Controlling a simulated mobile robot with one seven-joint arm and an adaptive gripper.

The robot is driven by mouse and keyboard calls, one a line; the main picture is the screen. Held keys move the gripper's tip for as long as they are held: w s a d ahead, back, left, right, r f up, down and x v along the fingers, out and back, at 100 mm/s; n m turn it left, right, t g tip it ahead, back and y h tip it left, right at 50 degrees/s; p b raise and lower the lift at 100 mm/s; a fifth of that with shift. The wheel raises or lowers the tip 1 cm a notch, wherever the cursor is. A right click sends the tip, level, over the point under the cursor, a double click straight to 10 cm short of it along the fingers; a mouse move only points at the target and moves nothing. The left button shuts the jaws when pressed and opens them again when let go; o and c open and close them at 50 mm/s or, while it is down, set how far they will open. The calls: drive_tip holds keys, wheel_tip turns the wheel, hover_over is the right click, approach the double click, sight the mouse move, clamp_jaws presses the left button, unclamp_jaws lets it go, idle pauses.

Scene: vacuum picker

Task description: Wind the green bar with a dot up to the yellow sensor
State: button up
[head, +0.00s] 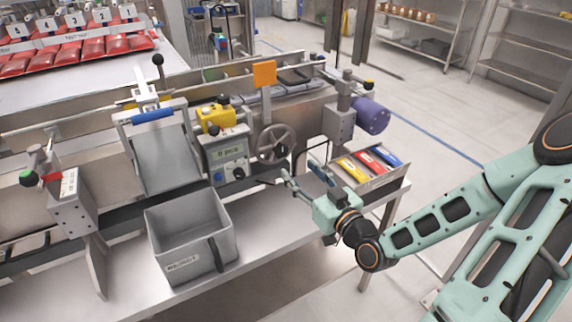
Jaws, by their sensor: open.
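I cannot make out a green bar with a dot in the head view. A yellow box (215,117) with dark knobs sits on top of the grey control unit (231,152); I cannot tell whether it is the yellow sensor. A grey spoked handwheel (274,143) is mounted on the machine's front, right of the control unit. A green knob (27,178) shows at the far left end of the machine. My gripper (300,176) is open and empty, just below and to the right of the handwheel, seemingly apart from it.
A grey bin (187,238) stands on the bench below a sloped chute (164,157). A tray (388,183) with yellow, red and blue items lies right of my gripper. An orange plate (264,74) rises behind the handwheel. A purple cylinder (371,115) projects at the machine's right end.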

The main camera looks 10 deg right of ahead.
sight(283, 151)
drive_tip(key=b+x, duration=0.1)
drive_tip(key=x, duration=0.9)
drive_tip(key=shift+w+a, duration=0.1)
drive_tip(key=shift+w, duration=0.3)
drive_tip(key=c, duration=1.2)
drive_tip(key=shift+m, duration=0.4)
drive_tip(key=m+p, duration=0.1)
drive_tip(key=m, duration=0.2)
drive_tip(key=shift+r+m, duration=0.1)
drive_tip(key=shift+m, duration=0.2)
drive_tip(key=shift+m+p, duration=0.75)
drive_tip(key=shift+m, duration=1.45)
